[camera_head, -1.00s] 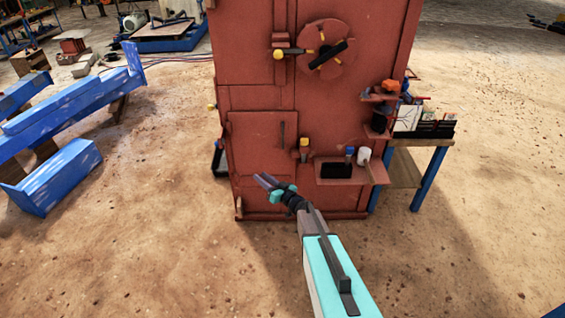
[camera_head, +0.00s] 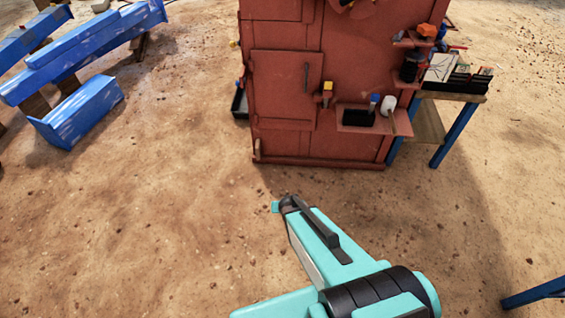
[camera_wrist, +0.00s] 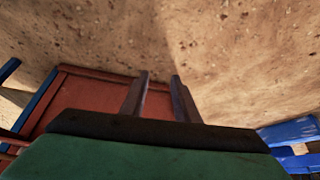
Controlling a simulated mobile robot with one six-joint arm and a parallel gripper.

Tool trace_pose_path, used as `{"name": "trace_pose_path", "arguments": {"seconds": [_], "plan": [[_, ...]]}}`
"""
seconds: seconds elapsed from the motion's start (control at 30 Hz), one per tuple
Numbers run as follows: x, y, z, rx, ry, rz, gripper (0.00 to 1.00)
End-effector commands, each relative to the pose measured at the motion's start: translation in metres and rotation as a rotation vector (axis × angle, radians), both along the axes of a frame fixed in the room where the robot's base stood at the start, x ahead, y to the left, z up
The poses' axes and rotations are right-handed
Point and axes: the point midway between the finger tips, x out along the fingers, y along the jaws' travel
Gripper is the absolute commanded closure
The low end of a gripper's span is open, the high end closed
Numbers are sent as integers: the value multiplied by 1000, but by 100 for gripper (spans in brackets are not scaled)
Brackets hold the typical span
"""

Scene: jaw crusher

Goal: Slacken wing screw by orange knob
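The red jaw crusher housing (camera_head: 360,70) stands at the upper middle of the head view. An orange part (camera_head: 426,30), perhaps the orange knob, sits on a small bracket at its right edge. I cannot make out a wing screw near it. My gripper (camera_wrist: 160,78) shows in the wrist view with its two fingers apart and nothing between them. Sandy floor and a red panel (camera_wrist: 90,95) lie beyond the fingers.
A small ledge (camera_head: 352,128) on the housing front holds a dark block, a blue-topped item and a white cylinder (camera_head: 387,104). A blue-legged table (camera_head: 455,97) stands right of the housing. Blue beams (camera_head: 85,110) lie at left. The sandy floor in front is clear.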

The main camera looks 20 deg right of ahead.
Motion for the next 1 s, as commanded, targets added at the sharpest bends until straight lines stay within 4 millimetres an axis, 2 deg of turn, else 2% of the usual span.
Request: {"name": "trace_pose_path", "arguments": {"seconds": [0.03,0.3,0.5,0.6,0.7,0.8,1.0], "plan": [[-23,3,-4,-4,63,0,72],[-134,17,-17,8,422,32,72],[-210,33,-7,57,684,98,72],[-241,41,2,89,798,145,72],[-264,47,11,120,886,195,72],[-278,51,18,141,946,237,72],[-287,54,23,156,988,275,72]]}}
